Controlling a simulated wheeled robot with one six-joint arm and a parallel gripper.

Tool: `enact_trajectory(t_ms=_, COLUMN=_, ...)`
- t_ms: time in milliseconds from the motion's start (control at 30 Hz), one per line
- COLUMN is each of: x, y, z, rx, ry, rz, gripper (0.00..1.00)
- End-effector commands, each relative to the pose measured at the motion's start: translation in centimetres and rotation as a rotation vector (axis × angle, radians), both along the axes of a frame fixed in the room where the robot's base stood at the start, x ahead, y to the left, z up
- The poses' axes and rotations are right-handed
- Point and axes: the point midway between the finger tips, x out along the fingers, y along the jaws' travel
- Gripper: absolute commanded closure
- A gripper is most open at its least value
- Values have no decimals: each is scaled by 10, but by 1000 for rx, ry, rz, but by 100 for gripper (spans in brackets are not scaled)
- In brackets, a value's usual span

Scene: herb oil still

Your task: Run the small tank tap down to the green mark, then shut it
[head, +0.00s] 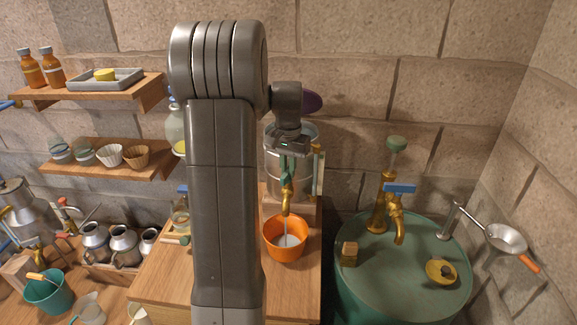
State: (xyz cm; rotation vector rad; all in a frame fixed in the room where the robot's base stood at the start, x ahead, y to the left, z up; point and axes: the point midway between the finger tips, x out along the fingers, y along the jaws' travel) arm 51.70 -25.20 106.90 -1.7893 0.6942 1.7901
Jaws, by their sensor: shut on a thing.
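The small steel tank (271,160) stands on a wooden block against the stone wall, partly hidden behind my arm and gripper. Its brass tap (287,198) points down over an orange bucket (272,247). A pale stream runs from the spout into the bucket, which has some liquid in it. My gripper (287,176) points down at the top of the tap and is shut on its handle, which the fingers mostly hide. An upright gauge strip (319,172) runs along the tank's right side. The green mark and the level are too small to make out.
Shelves with bottles and cups are at left. The wooden counter (290,290) is bare before the bucket.

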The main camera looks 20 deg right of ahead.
Motion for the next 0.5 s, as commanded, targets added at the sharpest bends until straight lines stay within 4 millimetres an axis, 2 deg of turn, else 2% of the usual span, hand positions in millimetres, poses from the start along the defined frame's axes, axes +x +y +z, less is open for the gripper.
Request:
enact_trajectory(t_ms=200, x=1, y=0, z=1, rx=-1, ry=-1, rz=90, gripper=100)
enact_trajectory(t_ms=500, x=1, y=0, z=1, rx=-1, ry=-1, rz=133, gripper=100)
